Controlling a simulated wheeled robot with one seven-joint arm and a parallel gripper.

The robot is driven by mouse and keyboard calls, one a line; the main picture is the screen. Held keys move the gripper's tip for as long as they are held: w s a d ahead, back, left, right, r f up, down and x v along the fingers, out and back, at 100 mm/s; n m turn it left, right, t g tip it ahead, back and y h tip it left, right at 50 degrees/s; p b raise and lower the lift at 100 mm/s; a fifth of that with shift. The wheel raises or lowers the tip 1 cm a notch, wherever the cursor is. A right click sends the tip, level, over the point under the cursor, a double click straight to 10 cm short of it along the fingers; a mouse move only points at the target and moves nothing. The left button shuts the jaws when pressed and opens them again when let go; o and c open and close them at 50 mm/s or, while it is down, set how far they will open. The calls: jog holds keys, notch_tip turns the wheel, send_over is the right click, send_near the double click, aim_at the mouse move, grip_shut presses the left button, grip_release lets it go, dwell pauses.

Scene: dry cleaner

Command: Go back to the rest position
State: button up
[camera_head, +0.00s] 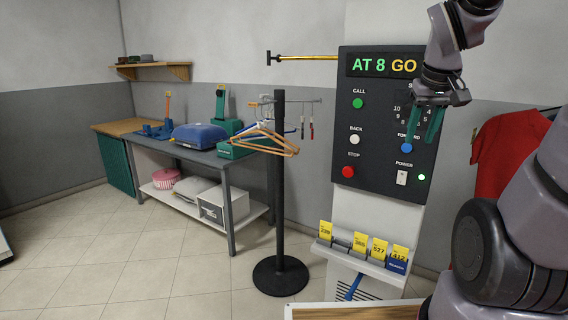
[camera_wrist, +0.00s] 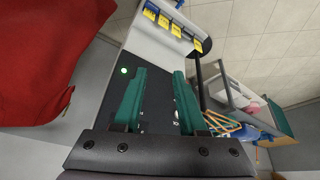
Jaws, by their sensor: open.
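My gripper (camera_head: 426,124) is in front of the black control panel (camera_head: 376,180) in the head view. Its two green fingers are apart, with nothing between them. The panel's display reads "AT 8 GO". Part of the number dial (camera_head: 403,113) is hidden behind my gripper. In the wrist view, my gripper (camera_wrist: 158,80) is open and empty over the panel, and a lit green lamp (camera_wrist: 124,70) shows beside the left finger. I cannot tell the exact gap to the panel.
A red garment (camera_head: 508,140) hangs right of the panel. Yellow tickets (camera_head: 360,243) stand in a rack below it. A black stand (camera_head: 280,200) with wooden hangers (camera_head: 262,139) is to the left, before a grey table (camera_head: 200,155). The tiled floor (camera_head: 130,255) at left is free.

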jog(key=s+a+r+m+t+y, duration=0.2)
jog(key=s+a+r+m+y, duration=0.1)
jog(key=s+a+r, duration=0.2)
jog(key=shift+s+a+r, duration=0.35)
jog(key=shift+s+r, duration=0.55)
jog(key=shift+s, duration=0.2)
dwell(1.6)
